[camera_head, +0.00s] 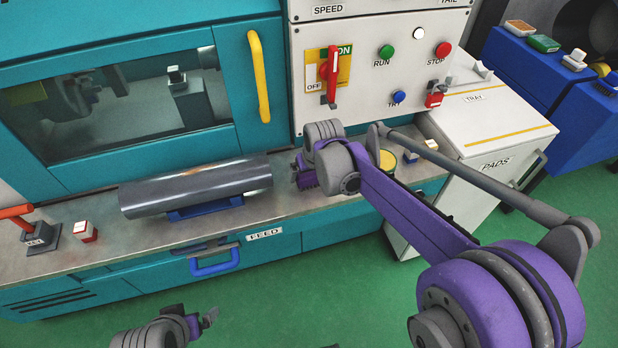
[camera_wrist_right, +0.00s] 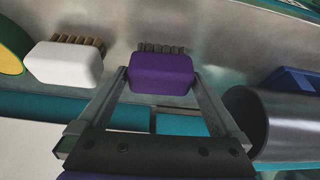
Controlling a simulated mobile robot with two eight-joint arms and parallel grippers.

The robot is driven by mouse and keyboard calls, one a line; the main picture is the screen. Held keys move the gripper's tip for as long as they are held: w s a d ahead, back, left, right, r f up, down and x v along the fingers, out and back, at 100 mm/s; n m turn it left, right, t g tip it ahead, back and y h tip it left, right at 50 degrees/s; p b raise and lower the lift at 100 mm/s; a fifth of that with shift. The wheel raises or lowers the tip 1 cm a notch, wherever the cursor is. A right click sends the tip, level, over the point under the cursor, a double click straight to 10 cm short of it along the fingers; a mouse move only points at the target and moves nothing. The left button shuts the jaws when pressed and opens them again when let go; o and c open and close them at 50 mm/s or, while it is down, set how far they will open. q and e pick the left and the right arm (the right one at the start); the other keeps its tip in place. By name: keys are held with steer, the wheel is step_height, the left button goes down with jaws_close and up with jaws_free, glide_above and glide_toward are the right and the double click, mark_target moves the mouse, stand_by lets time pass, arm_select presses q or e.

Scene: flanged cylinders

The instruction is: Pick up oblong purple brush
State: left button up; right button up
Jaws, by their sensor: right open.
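The purple brush (camera_wrist_right: 162,74) is an oblong block with dark grey bristles, lying on the metal ledge in the right wrist view. My right gripper (camera_wrist_right: 160,80) is open, with one finger on each side of the brush. Whether the fingers touch it I cannot tell. In the head view a purple patch (camera_head: 306,181) beside the wrist seems to be the brush, mostly hidden by my right arm. My left gripper (camera_head: 204,320) is at the bottom of the head view, away from the ledge; its jaw opening is unclear.
A grey cylinder (camera_head: 195,188) lies on a blue cradle left of my right gripper. A white brush (camera_wrist_right: 66,65) with brown bristles stands close by on the other side. The control panel (camera_head: 365,90) rises behind the ledge. A white cabinet (camera_head: 480,150) is right.

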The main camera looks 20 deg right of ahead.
steer(key=shift+c, duration=0.3)
steer(key=c, duration=1.1)
step_height(320, 180, up, 10)
steer(key=shift+r+p, duration=0.1)
steer(key=shift+p, duration=0.6)
